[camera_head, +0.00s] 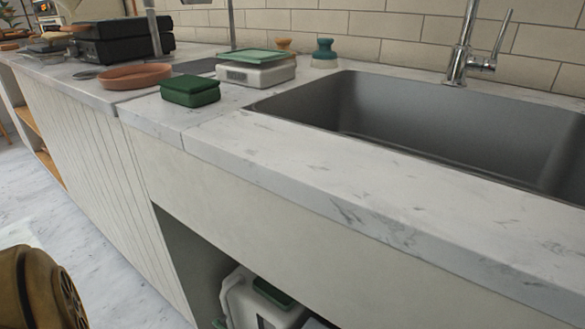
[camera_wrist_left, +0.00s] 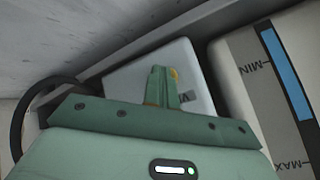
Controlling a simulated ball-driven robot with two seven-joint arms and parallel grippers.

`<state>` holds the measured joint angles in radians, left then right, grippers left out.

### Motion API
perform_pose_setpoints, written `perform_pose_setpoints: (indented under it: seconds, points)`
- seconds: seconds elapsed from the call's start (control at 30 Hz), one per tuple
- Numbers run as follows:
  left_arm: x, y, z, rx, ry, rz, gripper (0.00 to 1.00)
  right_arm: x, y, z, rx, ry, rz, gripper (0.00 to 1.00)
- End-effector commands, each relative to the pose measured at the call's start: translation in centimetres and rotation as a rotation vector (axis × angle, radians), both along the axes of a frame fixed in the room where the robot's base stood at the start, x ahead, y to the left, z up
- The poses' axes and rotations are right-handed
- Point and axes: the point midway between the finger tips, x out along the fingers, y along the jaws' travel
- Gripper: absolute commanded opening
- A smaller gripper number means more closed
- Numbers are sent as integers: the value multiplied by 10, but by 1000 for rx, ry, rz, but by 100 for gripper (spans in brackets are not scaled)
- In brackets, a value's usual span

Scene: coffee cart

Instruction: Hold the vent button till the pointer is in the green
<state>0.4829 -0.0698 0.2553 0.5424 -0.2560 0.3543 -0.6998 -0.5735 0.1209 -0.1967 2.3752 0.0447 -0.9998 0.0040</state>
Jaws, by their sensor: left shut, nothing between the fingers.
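My left gripper (camera_wrist_left: 163,72) is shut and empty in the left wrist view, with its green body filling the bottom of the picture. Its fingertips are in front of a pale grey-white panel (camera_wrist_left: 125,78); I cannot tell whether they touch it. I cannot make out a vent button, a pointer or a green zone. In the head view a white unit with a green top (camera_head: 262,301) sits under the counter. Neither gripper shows there.
A white tank with a MIN–MAX strip and blue bar (camera_wrist_left: 287,75) stands right of the fingers. A dark hose (camera_wrist_left: 18,120) curves at left. Above the cabinet, the counter (camera_head: 330,190) holds a sink (camera_head: 400,105), scale (camera_head: 257,73), green box (camera_head: 190,92) and terracotta dish (camera_head: 135,76).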

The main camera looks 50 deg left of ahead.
Motion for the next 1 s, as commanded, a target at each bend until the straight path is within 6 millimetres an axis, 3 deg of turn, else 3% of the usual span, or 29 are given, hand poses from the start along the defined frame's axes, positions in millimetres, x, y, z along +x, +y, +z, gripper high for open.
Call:
perform_pose_setpoints:
  seconds: [0.33,0.7,1.0]
  points:
    - [0,0,1,1,-3,0,0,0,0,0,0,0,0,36]
    - [-16,-4,1,0,-1,1,0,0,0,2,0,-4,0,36]
    - [-18,-4,0,0,0,0,0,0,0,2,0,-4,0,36]
